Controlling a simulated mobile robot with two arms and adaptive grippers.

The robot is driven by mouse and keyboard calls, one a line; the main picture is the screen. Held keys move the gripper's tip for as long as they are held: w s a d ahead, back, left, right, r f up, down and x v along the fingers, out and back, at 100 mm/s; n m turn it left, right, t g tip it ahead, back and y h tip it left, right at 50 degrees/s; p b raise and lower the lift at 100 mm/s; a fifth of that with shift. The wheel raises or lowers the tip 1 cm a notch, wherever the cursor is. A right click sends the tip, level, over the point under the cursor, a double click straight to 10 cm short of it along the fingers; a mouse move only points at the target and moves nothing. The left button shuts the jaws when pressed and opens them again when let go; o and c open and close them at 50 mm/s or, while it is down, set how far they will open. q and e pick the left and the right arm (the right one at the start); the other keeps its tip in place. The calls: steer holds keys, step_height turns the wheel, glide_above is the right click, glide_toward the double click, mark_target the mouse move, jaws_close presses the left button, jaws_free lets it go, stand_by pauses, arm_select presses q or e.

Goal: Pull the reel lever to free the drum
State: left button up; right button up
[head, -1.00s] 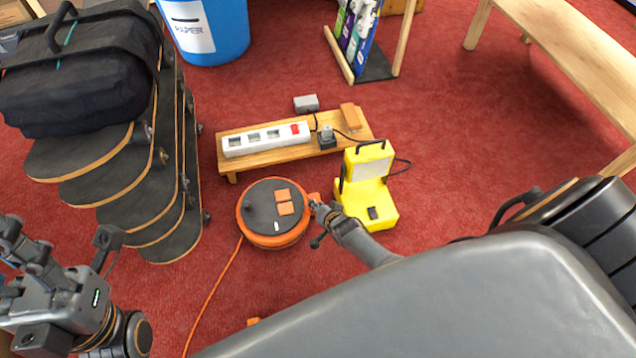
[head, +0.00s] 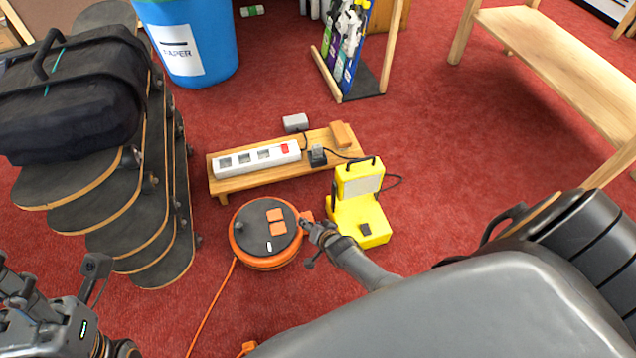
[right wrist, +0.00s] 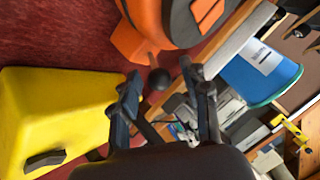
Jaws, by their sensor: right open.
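The cable reel (head: 265,232) is an orange drum with a black top and orange socket covers, standing on the red carpet. An orange block (head: 307,216) juts from its right side. In the right wrist view, a short lever with a black ball knob (right wrist: 159,79) sticks out of this block. My right gripper (right wrist: 163,84) is open, with its fingertips on either side of the knob; I see no clear contact. In the head view the right gripper (head: 309,236) is beside the reel, hiding the knob. My left gripper (head: 50,300) is at the lower left, partly cut off, its fingers apart.
A yellow work lamp (head: 358,215) stands close right of my right gripper. Behind the reel is a low wooden bench (head: 230,186) with a white power strip (head: 257,158). Stacked skateboards (head: 140,235) stand left. An orange cable (head: 212,305) runs toward the front.

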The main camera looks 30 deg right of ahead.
steer(key=v, duration=1.1)
steer(key=shift+s+r, duration=0.25)
steer(key=shift+s, duration=0.1)
